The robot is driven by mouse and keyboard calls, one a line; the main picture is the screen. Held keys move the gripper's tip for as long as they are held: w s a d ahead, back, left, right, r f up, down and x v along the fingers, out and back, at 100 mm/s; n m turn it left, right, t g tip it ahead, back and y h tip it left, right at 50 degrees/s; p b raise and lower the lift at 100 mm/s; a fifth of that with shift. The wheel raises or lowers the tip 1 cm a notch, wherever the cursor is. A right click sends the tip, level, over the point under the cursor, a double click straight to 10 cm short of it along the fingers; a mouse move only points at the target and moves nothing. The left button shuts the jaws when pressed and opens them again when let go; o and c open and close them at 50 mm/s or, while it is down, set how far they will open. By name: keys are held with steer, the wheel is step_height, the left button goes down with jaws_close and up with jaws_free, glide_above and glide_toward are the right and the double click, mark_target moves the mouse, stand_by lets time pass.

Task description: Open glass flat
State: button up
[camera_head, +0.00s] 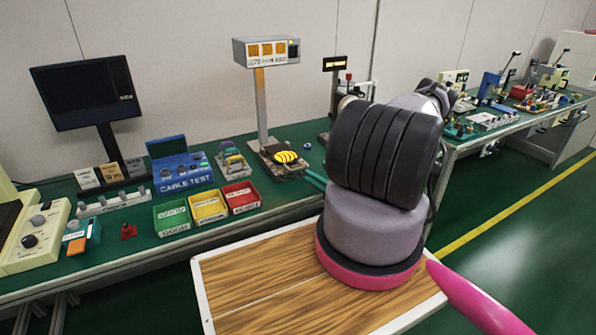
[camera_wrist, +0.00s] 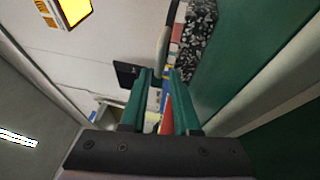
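I cannot pick out a glass flat for certain in either view. My gripper (camera_wrist: 162,75) shows in the wrist view as two green fingers with a narrow gap between them and nothing held. In the head view its green fingers (camera_head: 314,179) reach out from behind my arm over the bench, just right of a dark base plate with a yellow coil (camera_head: 286,157). Much of the bench behind my arm is hidden. The wrist view shows a speckled dark surface (camera_wrist: 197,38) beyond the right finger.
The green bench (camera_head: 130,245) holds green (camera_head: 172,218), yellow (camera_head: 208,206) and red (camera_head: 241,197) bins, a blue cable test box (camera_head: 182,173) and a black monitor (camera_head: 86,92). A display on a post (camera_head: 266,51) stands behind the coil. Open green floor lies at right.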

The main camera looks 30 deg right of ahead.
mark_target(298, 170)
steer(key=x, duration=0.6)
steer(key=shift+w+a, duration=0.1)
steer(key=shift+w, duration=0.15)
jaws_close()
stand_by(1.2)
